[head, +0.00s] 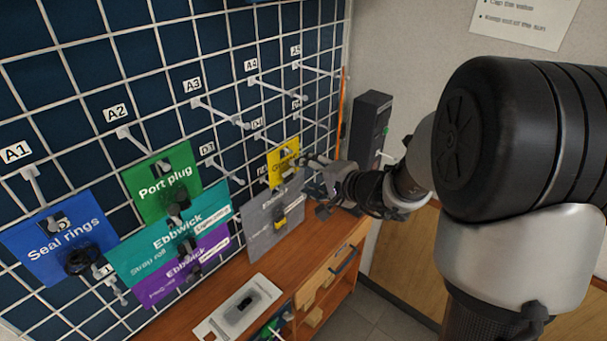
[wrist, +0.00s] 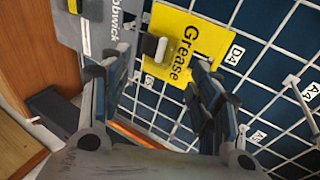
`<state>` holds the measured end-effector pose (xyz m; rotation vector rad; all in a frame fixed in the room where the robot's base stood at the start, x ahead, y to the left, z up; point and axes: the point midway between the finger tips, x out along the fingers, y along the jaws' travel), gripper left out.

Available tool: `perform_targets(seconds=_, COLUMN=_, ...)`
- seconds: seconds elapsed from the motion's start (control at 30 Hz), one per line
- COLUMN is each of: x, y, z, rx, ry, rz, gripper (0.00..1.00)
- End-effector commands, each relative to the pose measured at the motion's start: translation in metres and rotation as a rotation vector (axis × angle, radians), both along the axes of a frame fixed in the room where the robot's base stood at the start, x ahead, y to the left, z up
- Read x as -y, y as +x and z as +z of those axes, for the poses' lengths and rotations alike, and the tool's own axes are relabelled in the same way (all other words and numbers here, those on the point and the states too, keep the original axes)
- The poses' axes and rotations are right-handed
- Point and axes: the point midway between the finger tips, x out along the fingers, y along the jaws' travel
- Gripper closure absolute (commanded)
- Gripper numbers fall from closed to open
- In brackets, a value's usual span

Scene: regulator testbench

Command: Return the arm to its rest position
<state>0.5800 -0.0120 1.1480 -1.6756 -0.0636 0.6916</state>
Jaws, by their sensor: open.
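My gripper (head: 322,178) is in front of the wire grid wall, close to a yellow card. In the wrist view my gripper (wrist: 158,80) has its two fingers apart, with nothing held between them. The yellow card (head: 283,163) reads "Grease" in the wrist view (wrist: 186,45) and hangs on the grid beyond the fingertips. A pale, dark-ended piece hangs at the card, between the fingers in the picture; whether a finger touches it I cannot tell. My arm reaches in from the right of the head view.
The grid holds blue (head: 62,238), green (head: 161,184), teal (head: 175,240), purple (head: 184,271) and grey (head: 274,215) cards on pegs. Empty pegs stick out at A3 to A5. A wooden bench (head: 311,255) with a white tray (head: 239,308) stands below. A dark box (head: 371,127) stands behind.

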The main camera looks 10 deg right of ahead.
Motion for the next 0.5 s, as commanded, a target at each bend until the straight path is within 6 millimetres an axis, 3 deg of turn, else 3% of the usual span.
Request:
perform_targets(seconds=0.3, x=0.03, y=-0.056, z=0.029, rx=0.004, ry=-0.002, rz=-0.005, gripper=0.43)
perform_targets(seconds=0.5, x=0.038, y=-0.075, z=0.037, rx=0.001, ry=0.0, rz=-0.003, gripper=0.43)
